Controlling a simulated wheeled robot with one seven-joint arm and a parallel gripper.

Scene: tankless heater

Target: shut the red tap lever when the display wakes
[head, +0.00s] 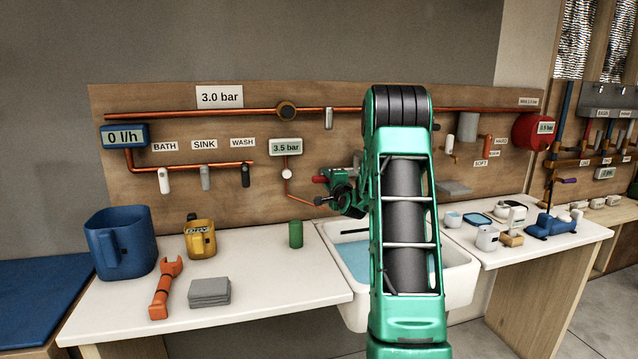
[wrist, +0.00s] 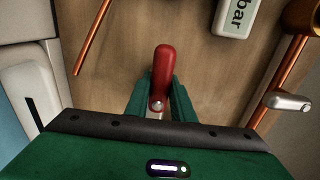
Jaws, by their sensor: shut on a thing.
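The red tap lever (wrist: 164,62) stands upright in the wrist view. Its lower end lies between the two green fingers of my gripper (wrist: 158,95), which is shut on it. In the head view the red lever (head: 320,179) shows as a small tip beside my gripper (head: 338,183), in front of the wooden board. My arm hides much of the area just right of it. A blue-framed display (head: 124,136) at the board's upper left reads "0 l/h". A "3.5 bar" display (head: 286,147) hangs above and left of the lever, and a "3.0 bar" panel (head: 220,97) is higher up.
Copper pipes (head: 190,113) cross the board. Below is a white sink (head: 458,275) with blue water. The left counter holds a blue jug (head: 120,243), a yellow jug (head: 200,239), an orange wrench (head: 165,287), grey cloths (head: 209,291) and a green cylinder (head: 296,234).

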